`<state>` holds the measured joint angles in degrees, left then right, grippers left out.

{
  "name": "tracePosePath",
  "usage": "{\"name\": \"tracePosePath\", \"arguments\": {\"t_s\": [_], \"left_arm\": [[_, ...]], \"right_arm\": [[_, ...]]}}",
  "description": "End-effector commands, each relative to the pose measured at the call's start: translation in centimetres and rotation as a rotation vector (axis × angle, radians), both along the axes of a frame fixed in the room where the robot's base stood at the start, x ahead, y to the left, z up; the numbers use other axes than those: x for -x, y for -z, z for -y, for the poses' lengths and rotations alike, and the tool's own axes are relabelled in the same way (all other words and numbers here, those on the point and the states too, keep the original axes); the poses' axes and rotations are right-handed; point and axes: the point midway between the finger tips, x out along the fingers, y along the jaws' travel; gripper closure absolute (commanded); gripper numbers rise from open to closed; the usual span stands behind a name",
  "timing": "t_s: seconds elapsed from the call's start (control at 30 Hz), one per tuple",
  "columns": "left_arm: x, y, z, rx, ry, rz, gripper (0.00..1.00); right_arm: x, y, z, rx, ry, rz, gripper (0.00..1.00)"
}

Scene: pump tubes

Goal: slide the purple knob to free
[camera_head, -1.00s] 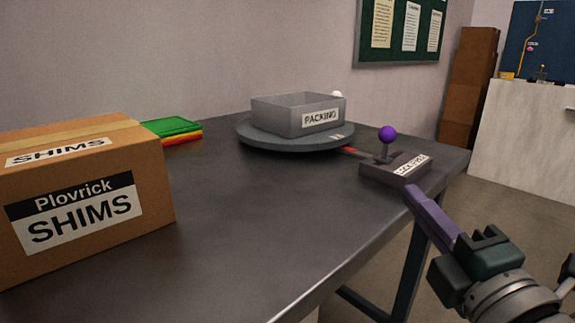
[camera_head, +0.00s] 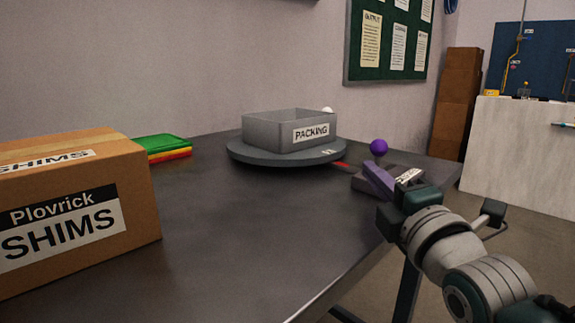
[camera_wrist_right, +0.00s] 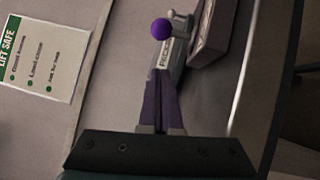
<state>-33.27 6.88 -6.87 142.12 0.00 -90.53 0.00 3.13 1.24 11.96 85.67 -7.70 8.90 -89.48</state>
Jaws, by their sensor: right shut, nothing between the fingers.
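The purple knob (camera_head: 379,147) is a round ball above the dark lock base (camera_head: 408,181) on the right part of the table. My right gripper (camera_head: 369,170) is shut and empty, its purple fingers pointing forward in front of the lock base, just below the knob in the picture. The fingers hide the knob's stem and part of the base. In the right wrist view the knob (camera_wrist_right: 161,29) shows beyond the shut fingertips (camera_wrist_right: 158,86), with a visible gap in the picture. My left gripper is out of view.
A grey PACKING tray (camera_head: 262,132) sits on a round turntable (camera_head: 245,156), with a red strip (camera_head: 340,165) by the lock base. A SHIMS carton (camera_head: 140,205) and stacked coloured pieces (camera_head: 165,145) stand left. The table's middle (camera_head: 245,220) is clear.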

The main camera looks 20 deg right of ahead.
Motion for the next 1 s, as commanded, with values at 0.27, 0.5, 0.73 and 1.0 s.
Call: {"name": "tracePosePath", "arguments": {"t_s": [0.27,0.5,0.73,1.0], "left_arm": [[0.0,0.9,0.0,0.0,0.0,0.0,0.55],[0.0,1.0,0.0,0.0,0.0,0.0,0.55],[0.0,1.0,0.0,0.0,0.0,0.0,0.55],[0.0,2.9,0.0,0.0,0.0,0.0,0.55]], "right_arm": [[-2.3,-0.6,2.9,0.003,0.0,-0.001,1.0],[-2.6,-0.9,3.4,0.002,0.0,0.0,1.0],[-2.6,-0.8,3.5,0.002,0.0,0.0,1.0],[-4.2,-0.5,7.3,0.006,0.001,0.0,1.0]]}}
